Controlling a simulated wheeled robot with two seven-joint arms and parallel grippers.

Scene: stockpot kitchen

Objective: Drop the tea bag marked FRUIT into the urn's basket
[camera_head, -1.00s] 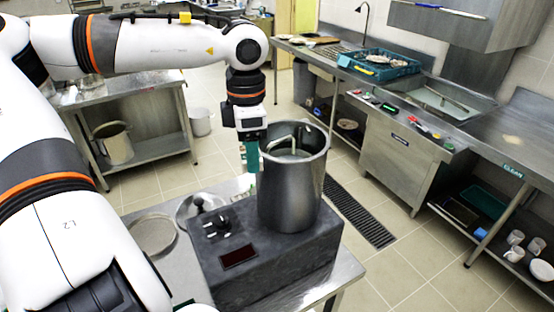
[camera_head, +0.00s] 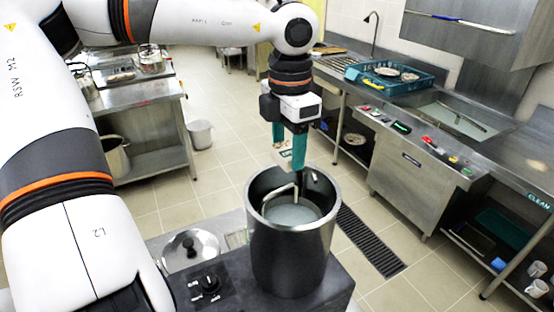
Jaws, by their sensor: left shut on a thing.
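My left gripper (camera_head: 291,152), with teal fingers pointing down, is over the back rim of the urn. It is shut on a small whitish tea bag (camera_head: 284,157), partly hidden by the fingers; its marking is too small to read. The urn (camera_head: 290,255) is a tall open steel pot on a dark base. Inside it are a bent metal handle and a round grey surface (camera_head: 291,215), possibly the basket; I cannot tell for sure. The tea bag appears above the rim, apart from the inside surface. My right gripper is not in view.
A round lid with a knob (camera_head: 190,248) lies left of the urn. A control knob (camera_head: 208,283) is on the dark base. A steel counter with a teal crate (camera_head: 390,78) and a sink stands at the right. A grey bucket (camera_head: 200,134) stands on the floor behind.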

